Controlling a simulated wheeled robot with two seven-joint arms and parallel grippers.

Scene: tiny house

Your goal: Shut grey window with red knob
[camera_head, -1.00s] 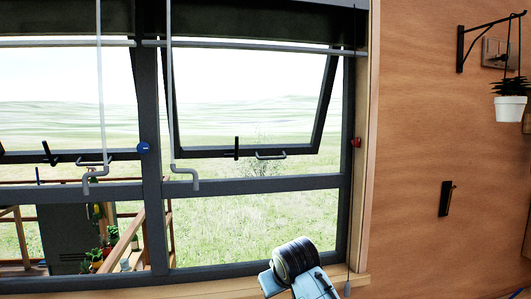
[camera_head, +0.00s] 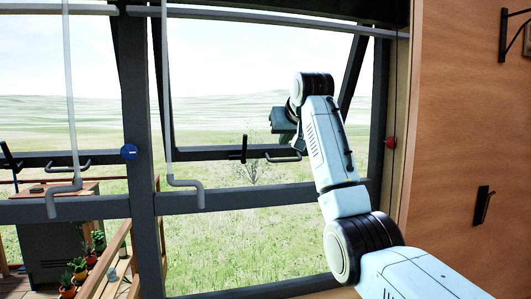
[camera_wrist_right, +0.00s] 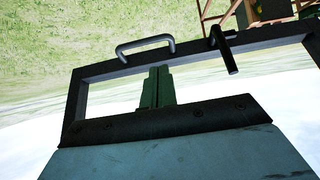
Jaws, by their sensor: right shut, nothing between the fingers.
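The grey window with the red knob (camera_head: 391,142) on its right post has a dark sash (camera_head: 215,154), tilted outward at the bottom, so it stands open. Its lower rail carries a grey bar handle (camera_head: 283,158) and a black latch lever (camera_head: 244,148). My right arm reaches up in front of it. My right gripper (camera_head: 284,122) is shut and empty, just above the handle in the head view. In the right wrist view, the gripper's green fingers (camera_wrist_right: 156,88) point toward the handle (camera_wrist_right: 145,47), with a visible gap. My left gripper is not in view.
A second window with a blue knob (camera_head: 128,152) is at the left. Grey crank rods (camera_head: 168,100) hang in front of the frames. A wooden wall (camera_head: 460,200) with a black hook (camera_head: 483,205) is at the right. Potted plants (camera_head: 80,270) stand outside.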

